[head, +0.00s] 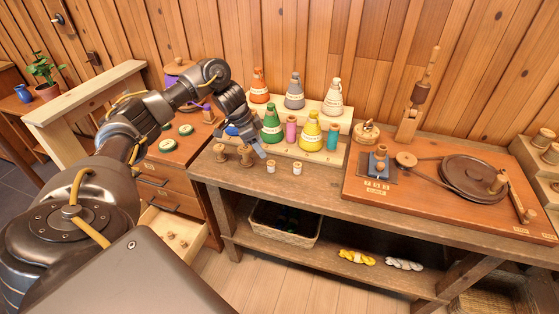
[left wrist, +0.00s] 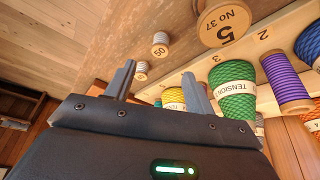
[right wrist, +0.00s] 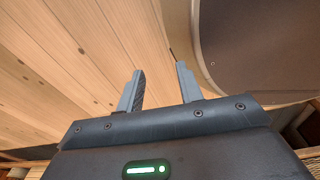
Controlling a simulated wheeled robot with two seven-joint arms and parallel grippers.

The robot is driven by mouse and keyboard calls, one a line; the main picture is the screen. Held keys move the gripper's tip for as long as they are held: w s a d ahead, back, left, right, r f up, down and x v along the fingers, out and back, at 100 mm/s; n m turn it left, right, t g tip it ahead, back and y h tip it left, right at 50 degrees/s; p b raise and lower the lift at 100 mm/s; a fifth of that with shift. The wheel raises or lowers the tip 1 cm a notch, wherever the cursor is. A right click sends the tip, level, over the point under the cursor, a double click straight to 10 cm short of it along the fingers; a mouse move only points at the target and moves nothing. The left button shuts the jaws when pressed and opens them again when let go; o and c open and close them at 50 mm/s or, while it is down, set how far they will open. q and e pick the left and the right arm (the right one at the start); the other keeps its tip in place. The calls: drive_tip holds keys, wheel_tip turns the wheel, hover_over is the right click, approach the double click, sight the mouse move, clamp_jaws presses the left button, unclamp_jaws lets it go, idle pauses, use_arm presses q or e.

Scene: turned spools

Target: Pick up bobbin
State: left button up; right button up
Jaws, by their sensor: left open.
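Two bare wooden bobbins stand at the left front of the bench: one (head: 220,153) at the left and one (head: 246,156) beside my left gripper (head: 257,146). A bobbin end marked "No 37" and "5" (left wrist: 224,24) shows in the left wrist view, outside the fingers. Two small pale thread spools (head: 270,167) (head: 297,168) stand to the right; in the left wrist view one marked "50" (left wrist: 160,43) lies beyond the open, empty fingers (left wrist: 158,72). My right gripper (right wrist: 159,72) is open and empty above pale planks, outside the head view.
A stepped stand (head: 337,153) holds several coloured thread cones, close to my left gripper. A board with a dark wheel (head: 472,178) fills the bench's right. A basket (head: 285,226) and yarn skeins (head: 356,257) lie on the lower shelf. A drawer (head: 168,246) stands open at left.

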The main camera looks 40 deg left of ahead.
sight(270, 163)
use_arm(q)
drive_tip(key=x, duration=0.5)
drive_tip(key=shift+f, duration=0.25)
drive_tip(key=x, duration=0.5)
drive_tip(key=shift+w, duration=0.1)
use_arm(e)
drive_tip(key=shift+s+a+r, duration=0.1)
drive_tip(key=shift+s, duration=0.7)
use_arm(q)
drive_tip(key=shift+c, duration=0.3)
drive_tip(key=c, duration=1)
